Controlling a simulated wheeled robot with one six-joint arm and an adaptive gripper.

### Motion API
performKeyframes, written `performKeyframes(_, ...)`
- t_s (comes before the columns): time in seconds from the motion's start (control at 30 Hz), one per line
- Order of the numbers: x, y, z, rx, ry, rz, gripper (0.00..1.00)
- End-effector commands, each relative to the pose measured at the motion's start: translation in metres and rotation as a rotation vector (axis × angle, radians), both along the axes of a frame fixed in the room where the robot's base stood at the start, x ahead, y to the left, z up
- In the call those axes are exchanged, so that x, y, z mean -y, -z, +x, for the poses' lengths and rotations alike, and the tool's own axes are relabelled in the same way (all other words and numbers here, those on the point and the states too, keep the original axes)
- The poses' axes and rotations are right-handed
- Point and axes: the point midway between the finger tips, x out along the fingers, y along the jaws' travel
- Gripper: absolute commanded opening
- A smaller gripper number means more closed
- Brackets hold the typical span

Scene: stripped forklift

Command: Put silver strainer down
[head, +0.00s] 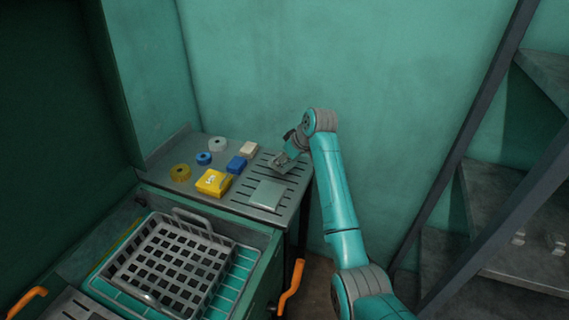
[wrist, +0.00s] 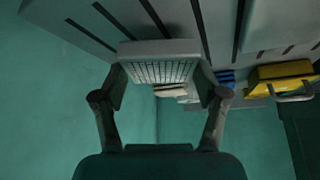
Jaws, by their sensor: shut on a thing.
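The silver strainer (wrist: 160,68) is a grey piece with a fine mesh face, between the two fingers of my gripper (wrist: 160,88) in the wrist view. My gripper is shut on it. In the head view my gripper (head: 288,158) is over the back right part of the slotted grey worktop (head: 243,204), with the strainer (head: 280,164) small and partly hidden below it. The strainer is at or just above the slots; I cannot tell whether it touches the surface.
A pale flat plate (head: 267,194), a yellow box (head: 213,182), a blue box (head: 236,165), a beige block (head: 249,149) and yellow (head: 180,172) and blue (head: 204,158) rolls lie on the worktop. A grey basket (head: 172,262) stands in front. The green wall (head: 400,90) is close behind.

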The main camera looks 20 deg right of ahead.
Motion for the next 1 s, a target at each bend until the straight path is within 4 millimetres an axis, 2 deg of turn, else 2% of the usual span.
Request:
performKeyframes(0.1,0.000,0.014,0.000,0.000,0.001,0.000,0.27)
performKeyframes(0.47,0.000,0.018,0.000,0.001,0.000,0.001,0.27)
performKeyframes(0.5,0.000,0.019,0.000,0.000,0.000,0.000,0.77)
performKeyframes(0.6,0.000,0.019,0.000,0.000,0.000,0.000,0.97)
performKeyframes(1.0,0.000,0.015,0.000,0.001,0.001,0.000,0.97)
